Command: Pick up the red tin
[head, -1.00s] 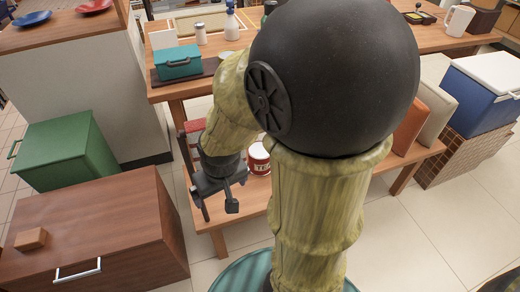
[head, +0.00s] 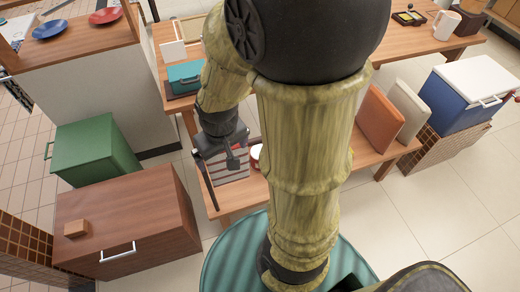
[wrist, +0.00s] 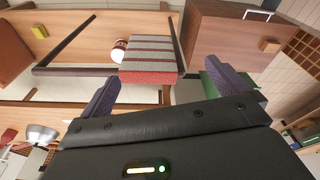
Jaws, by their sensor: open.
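The red tin (head: 256,157) is on the low wooden shelf, mostly hidden behind my arm in the head view, with a bit of red and its pale top showing. In the wrist view the red tin (wrist: 119,51), red with a white band, stands beside a striped box (wrist: 150,58), apart from my fingers. My gripper (head: 221,165) is over the shelf, in front of the striped box and left of the tin. In the wrist view my gripper (wrist: 166,90) has its two fingers spread wide, with nothing held between them.
The low shelf (head: 240,195) also bears orange and cream upright panels (head: 378,122) at right. A teal box (head: 184,78) sits on the counter above. A brown cabinet (head: 130,215) and green box (head: 95,150) stand left, a blue cooler (head: 460,100) right. Tiled floor is open at lower right.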

